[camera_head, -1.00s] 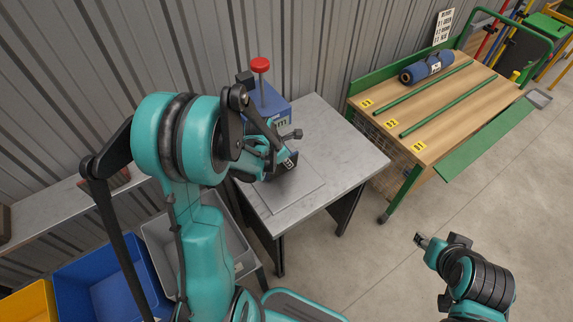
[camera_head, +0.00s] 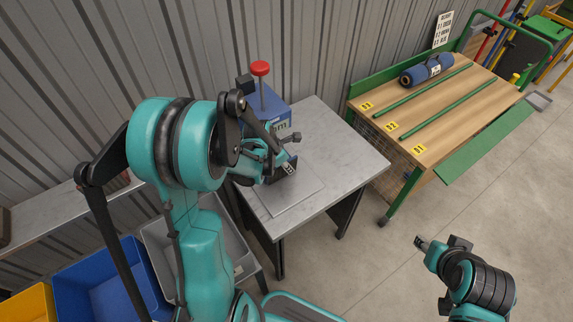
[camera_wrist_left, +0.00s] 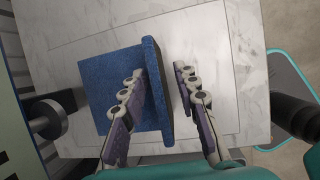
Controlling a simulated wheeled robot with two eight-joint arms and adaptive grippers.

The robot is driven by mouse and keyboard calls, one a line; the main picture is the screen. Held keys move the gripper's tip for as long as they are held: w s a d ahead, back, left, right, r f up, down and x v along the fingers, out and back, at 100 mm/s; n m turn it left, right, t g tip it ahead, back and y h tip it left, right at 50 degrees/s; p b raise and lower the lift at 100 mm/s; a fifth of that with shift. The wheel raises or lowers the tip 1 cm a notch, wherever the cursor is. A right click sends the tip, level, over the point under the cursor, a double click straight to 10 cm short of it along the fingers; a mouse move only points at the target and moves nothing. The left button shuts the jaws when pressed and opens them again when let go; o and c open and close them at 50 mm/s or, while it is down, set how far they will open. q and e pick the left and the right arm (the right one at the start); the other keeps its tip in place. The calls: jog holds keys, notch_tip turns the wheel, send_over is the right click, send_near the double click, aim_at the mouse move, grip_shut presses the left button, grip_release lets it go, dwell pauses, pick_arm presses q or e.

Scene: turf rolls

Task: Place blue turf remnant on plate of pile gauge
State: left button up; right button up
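The blue turf remnant (camera_wrist_left: 105,92) shows in the left wrist view as a speckled blue square with an upright strip along its right side. It lies over a pale rectangular plate (camera_wrist_left: 212,60), seen on the table in the head view (camera_head: 292,202). My left gripper (camera_wrist_left: 160,103) is open with the strip between its fingers. The left finger is close against the strip; a clear gap separates the right finger from it. In the head view my left gripper (camera_head: 283,168) mostly hides the remnant. The pile gauge (camera_head: 268,105) is a blue box with a red knob. My right gripper (camera_head: 421,242) is small and its opening is unclear.
The grey table (camera_head: 350,160) is clear right of the plate. A wooden bench (camera_head: 440,115) holds a rolled blue turf (camera_head: 426,68), green bars and yellow number tags. Blue (camera_head: 95,285) and grey bins stand at the lower left. A corrugated wall is behind.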

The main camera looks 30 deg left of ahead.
pick_arm(q)
jog(key=p+v, duration=0.3)
jog(key=v, duration=0.7)
jog(key=s+d+r+m+t, duration=0.1)
jog(key=s+d+r+m, duration=0.2)
jog(key=m, duration=0.7)
jog(key=s+d+r+m+t+y, duration=0.1)
jog(key=s+d+r+m, duration=0.2)
jog(key=m, duration=0.6)
jog(key=s+d+r+m, duration=0.3)
jog(key=s+m, duration=0.3)
jog(key=m, duration=0.4)
jog(key=shift+s+d+r+m+t, duration=0.3)
jog(key=shift+s+d+r+t, duration=0.1)
jog(key=shift+d, duration=0.15)
